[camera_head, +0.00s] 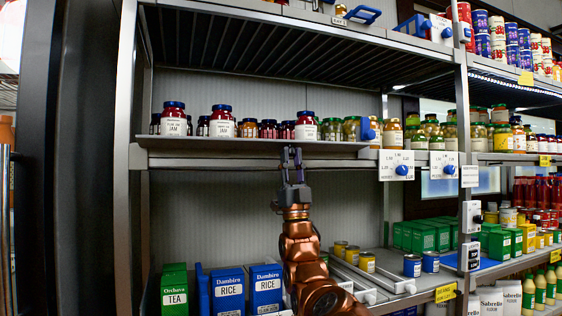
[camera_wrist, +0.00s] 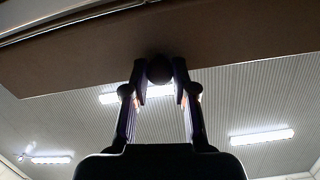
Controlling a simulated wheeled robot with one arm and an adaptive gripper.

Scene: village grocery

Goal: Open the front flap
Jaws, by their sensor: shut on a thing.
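A long, thin grey panel (camera_head: 220,146), which looks like the front flap, runs along the front of the middle shelf in the head view. In the wrist view the panel (camera_wrist: 235,45) is a broad brown board across the top, seen from below. A dark round knob (camera_wrist: 159,69) is at its edge. My gripper (camera_wrist: 159,85) is shut on this knob, one finger on each side. In the head view my gripper (camera_head: 291,160) points up at the right half of the panel, and its fingers hide the knob there. The panel's exact tilt is hard to tell.
Red jam jars (camera_head: 221,121) stand in a row just above the panel. Blue rice boxes (camera_head: 228,290) and a green tea box (camera_head: 174,290) stand on the lower shelf left of my arm. Several small cans (camera_head: 412,265) are to its right. A metal post (camera_head: 128,160) bounds the left.

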